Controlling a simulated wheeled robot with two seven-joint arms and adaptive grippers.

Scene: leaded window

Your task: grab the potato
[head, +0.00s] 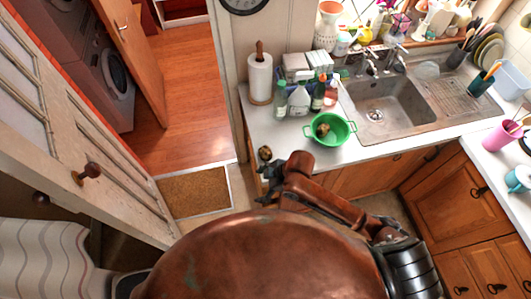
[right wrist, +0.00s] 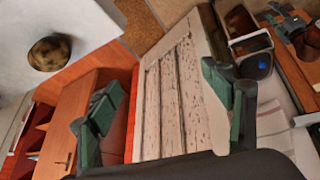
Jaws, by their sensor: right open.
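A brown potato (head: 265,152) lies on the white countertop near its front left corner. It also shows in the right wrist view (right wrist: 50,52), at the upper left, outside the space between the fingers. A second brown, potato-like item (head: 323,130) lies in the green colander (head: 341,136) on the counter. My right gripper (head: 268,177) is just in front of the first potato, at the counter's edge. In the right wrist view its two fingers (right wrist: 163,85) are wide apart with nothing between them. My left gripper is not in view.
The countertop (head: 285,140) is bare between the potato and the colander. Several bottles (head: 298,100) and a paper towel roll (head: 260,78) stand behind. The sink (head: 385,105) is to the right. A wooden cabinet front lies below the counter edge.

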